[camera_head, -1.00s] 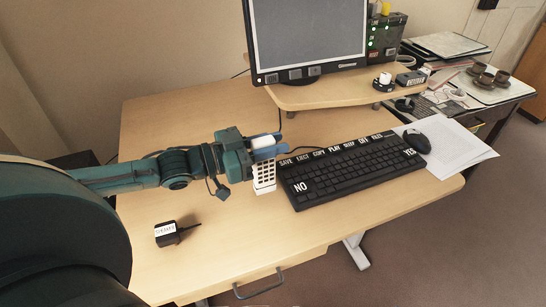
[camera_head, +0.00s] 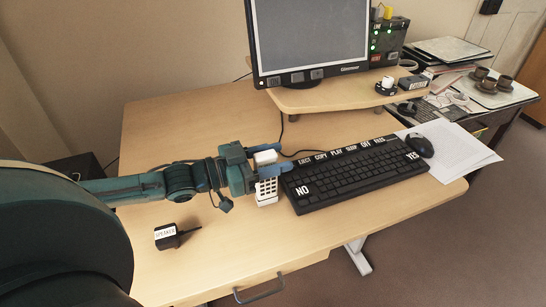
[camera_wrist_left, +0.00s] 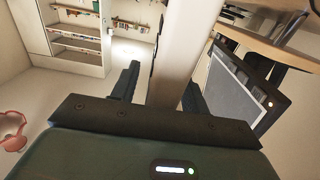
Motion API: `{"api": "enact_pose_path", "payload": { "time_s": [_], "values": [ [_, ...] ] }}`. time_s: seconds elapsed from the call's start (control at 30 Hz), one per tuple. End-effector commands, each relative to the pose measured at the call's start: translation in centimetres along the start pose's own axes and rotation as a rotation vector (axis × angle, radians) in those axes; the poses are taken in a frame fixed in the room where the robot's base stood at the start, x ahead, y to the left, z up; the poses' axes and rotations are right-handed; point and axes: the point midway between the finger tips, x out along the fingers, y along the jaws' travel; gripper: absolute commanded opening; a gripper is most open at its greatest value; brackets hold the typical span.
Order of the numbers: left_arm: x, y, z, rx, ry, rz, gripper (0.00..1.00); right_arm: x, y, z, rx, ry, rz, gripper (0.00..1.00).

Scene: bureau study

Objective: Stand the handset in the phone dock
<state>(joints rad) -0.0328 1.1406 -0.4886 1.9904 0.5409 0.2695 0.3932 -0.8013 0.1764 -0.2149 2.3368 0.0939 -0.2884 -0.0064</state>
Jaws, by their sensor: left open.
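The handset (camera_head: 267,187) is white with a keypad and stands roughly upright at the left end of the keyboard. My left gripper (camera_head: 268,159) is open, its blue fingers on either side of the handset's upper part. In the left wrist view the handset is the pale bar (camera_wrist_left: 182,50) between the dark fingers (camera_wrist_left: 160,88). No separate phone dock can be made out; the handset's lower end is too small to tell what it rests on. My right gripper is not in view.
The black keyboard (camera_head: 355,175) lies close to the right of the handset. A black box labelled SPEAKER (camera_head: 168,236) sits at front left. The monitor (camera_head: 310,40) stands on a raised shelf (camera_head: 330,99). The desk's left back area is clear.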

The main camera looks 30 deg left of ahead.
Motion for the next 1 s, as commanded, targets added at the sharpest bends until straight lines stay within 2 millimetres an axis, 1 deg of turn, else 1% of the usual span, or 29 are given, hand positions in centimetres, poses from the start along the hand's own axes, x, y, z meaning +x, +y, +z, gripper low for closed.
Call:
{"api": "enact_pose_path", "payload": {
  "time_s": [0.13, 0.27, 0.5, 0.7, 0.83, 1.0],
  "values": [
    [-0.1, 0.0, -0.3, -0.001, -0.001, 0.0, 0.45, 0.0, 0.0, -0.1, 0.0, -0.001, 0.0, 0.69],
    [-1.1, 0.0, -0.2, -0.003, -0.004, -0.001, 0.45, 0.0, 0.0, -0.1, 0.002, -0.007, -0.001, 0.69],
    [-4.1, 0.0, -0.3, -0.004, -0.007, -0.002, 0.45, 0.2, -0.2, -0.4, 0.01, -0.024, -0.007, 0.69],
    [-6.2, 0.0, -0.3, -0.003, -0.005, -0.001, 0.45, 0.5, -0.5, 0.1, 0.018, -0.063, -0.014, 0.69],
    [-7.1, 0.0, -0.3, -0.001, -0.004, -0.001, 0.45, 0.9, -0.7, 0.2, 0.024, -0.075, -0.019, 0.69],
    [-7.5, -0.1, -0.3, 0.0, 0.0, -0.001, 0.45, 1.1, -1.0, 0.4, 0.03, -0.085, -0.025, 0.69]
  ]
}}
